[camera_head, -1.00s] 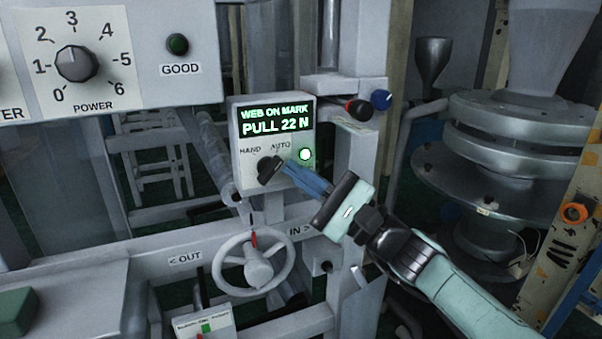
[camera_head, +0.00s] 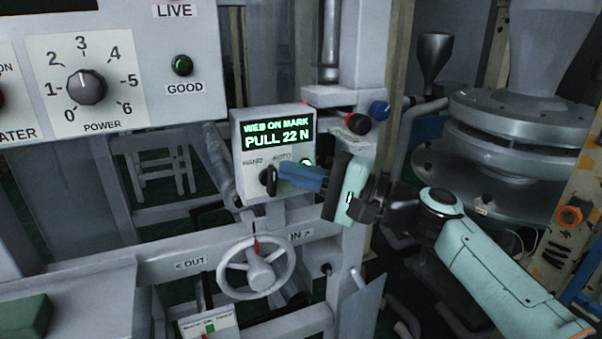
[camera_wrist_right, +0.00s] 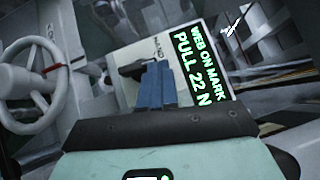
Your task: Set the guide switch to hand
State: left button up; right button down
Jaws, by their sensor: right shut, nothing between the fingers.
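The guide switch (camera_head: 267,181) is a black knob low on the front of a small grey box (camera_head: 243,150). The labels HAND and AUTO stand above it, and the green display (camera_head: 276,133) reads WEB ON MARK, PULL 22 N. In the head view the knob stands about upright. My right gripper (camera_head: 283,177), with blue fingers, is shut and empty, its tips right beside the knob on its right; I cannot tell whether they touch. In the right wrist view the fingers (camera_wrist_right: 156,82) point at the box face and hide part of the knob. My left gripper is not in view.
A handwheel (camera_head: 258,267) with a red mark is below the box, between OUT and IN labels. A panel with a power dial (camera_head: 87,86) is at the upper left. Red and blue knobs (camera_head: 357,124) stick out to the right of the box.

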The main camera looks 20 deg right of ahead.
jog(key=shift+w+a+r+n+g+h, duration=0.3)
jog(key=shift+w+r, duration=0.1)
jog(key=shift+r, duration=0.05)
jog(key=shift+a+r, duration=0.1)
jog(key=shift+a, duration=0.05)
pick_arm(q)
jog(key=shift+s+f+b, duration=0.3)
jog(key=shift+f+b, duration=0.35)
jog(key=shift+b, duration=0.1)
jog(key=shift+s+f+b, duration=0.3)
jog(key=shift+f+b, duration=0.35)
jog(key=shift+b, duration=0.05)
pick_arm(e)
jog(key=r+v, duration=0.1)
jog(key=v, duration=1.2)
jog(key=shift+s+f, duration=0.4)
jog(key=shift+s, duration=0.15)
